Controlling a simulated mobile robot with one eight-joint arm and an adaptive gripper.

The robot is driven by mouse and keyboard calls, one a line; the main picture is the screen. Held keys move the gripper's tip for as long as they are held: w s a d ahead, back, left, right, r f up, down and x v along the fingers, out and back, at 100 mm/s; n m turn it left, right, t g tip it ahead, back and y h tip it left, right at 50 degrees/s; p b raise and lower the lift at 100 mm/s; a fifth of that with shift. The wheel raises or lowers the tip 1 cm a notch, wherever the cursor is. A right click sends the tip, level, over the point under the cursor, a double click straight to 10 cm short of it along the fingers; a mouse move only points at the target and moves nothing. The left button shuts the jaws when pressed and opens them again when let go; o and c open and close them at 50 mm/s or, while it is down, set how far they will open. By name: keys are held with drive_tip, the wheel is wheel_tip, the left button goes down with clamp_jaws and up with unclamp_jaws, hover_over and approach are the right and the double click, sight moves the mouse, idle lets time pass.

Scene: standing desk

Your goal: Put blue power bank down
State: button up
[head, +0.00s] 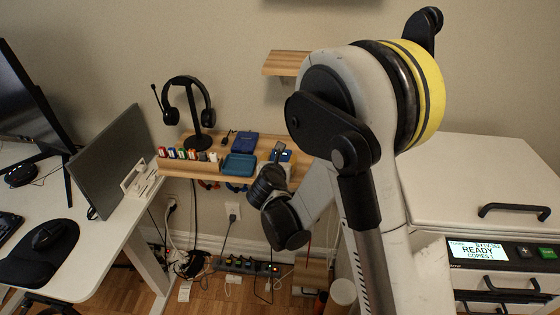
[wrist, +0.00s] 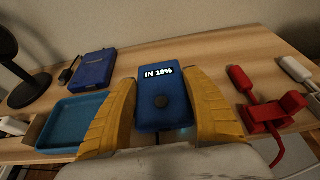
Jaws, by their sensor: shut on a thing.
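The blue power bank (wrist: 161,97) is between the two yellow fingers of my gripper (wrist: 160,112) in the wrist view. Its dark screen reads "IN 19%" and a round button sits below. My gripper is shut on its sides, over the wooden shelf (wrist: 218,54). Whether its underside touches the shelf cannot be told. In the head view the power bank (head: 281,155) shows small at the shelf's right part, with my gripper (head: 277,152) partly hidden by my arm.
A teal tray (wrist: 72,122) and a dark blue box (wrist: 94,69) lie to the left. A red connector with a cable (wrist: 268,112) and a white plug (wrist: 297,71) lie to the right. A headphone stand (head: 200,125) stands on the shelf's left part. Bare wood shows behind the power bank.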

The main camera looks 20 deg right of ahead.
drive_tip(key=o, duration=1.3)
drive_tip(key=shift+f, duration=0.1)
drive_tip(key=shift+o, duration=0.2)
